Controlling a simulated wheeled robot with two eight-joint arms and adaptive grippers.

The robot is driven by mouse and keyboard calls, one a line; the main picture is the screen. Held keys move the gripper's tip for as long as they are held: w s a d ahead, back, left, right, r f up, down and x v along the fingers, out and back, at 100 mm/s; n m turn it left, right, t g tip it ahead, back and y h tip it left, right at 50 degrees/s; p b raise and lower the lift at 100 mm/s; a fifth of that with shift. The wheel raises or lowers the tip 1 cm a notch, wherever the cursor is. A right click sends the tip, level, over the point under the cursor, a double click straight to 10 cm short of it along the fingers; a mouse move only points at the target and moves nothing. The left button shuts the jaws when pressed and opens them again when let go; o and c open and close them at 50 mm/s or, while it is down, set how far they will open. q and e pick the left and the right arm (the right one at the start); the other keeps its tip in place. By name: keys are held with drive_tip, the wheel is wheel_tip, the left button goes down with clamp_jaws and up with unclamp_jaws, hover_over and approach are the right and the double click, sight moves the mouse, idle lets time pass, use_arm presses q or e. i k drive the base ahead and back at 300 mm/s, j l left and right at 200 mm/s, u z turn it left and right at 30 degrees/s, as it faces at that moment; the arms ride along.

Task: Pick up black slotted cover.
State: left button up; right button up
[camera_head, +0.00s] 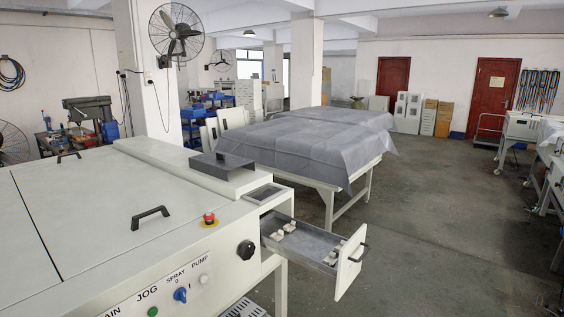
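A dark grey to black cover (220,170) lies flat on the raised right end of the white plate processor (150,163). It has a raised dark piece on top, and a slot cannot be made out at this size. Nothing touches it from above. Neither of my grippers is in view.
An open drawer (308,259) with small white pieces juts out at the processor's right end. A red emergency button (209,219), a black knob (246,250) and a black lid handle (151,217) stick out. A grey-draped table (310,145) stands behind.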

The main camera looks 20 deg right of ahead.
sight(216, 164)
drive_tip(key=z, duration=0.2)
drive_tip(key=i+l+z, duration=0.75)
drive_tip(key=l+z, duration=0.15)
drive_tip(key=i+l+z, duration=0.3)
drive_tip(key=i+z, duration=0.2)
drive_tip(key=i+l+z, duration=0.1)
drive_tip(key=i, duration=0.65)
drive_tip(key=i+l+z, duration=0.15)
drive_tip(key=i, duration=0.6)
drive_tip(key=i+u, duration=0.5)
drive_tip(key=i+l+u, duration=0.2)
drive_tip(key=i+u, duration=0.25)
drive_tip(key=i, duration=0.25)
drive_tip(key=i+j+u, duration=0.2)
drive_tip(key=u, duration=0.2)
drive_tip(key=i+j+u, duration=0.1)
drive_tip(key=u, duration=0.35)
drive_tip(key=i+u, duration=0.55)
drive_tip(key=u, duration=0.3)
drive_tip(key=i+l+u, duration=0.2)
drive_tip(key=u, duration=0.2)
drive_tip(key=i+l+u, duration=0.15)
drive_tip(key=u, duration=0.3)
drive_tip(key=i+l, duration=0.05)
drive_tip(key=i, duration=0.05)
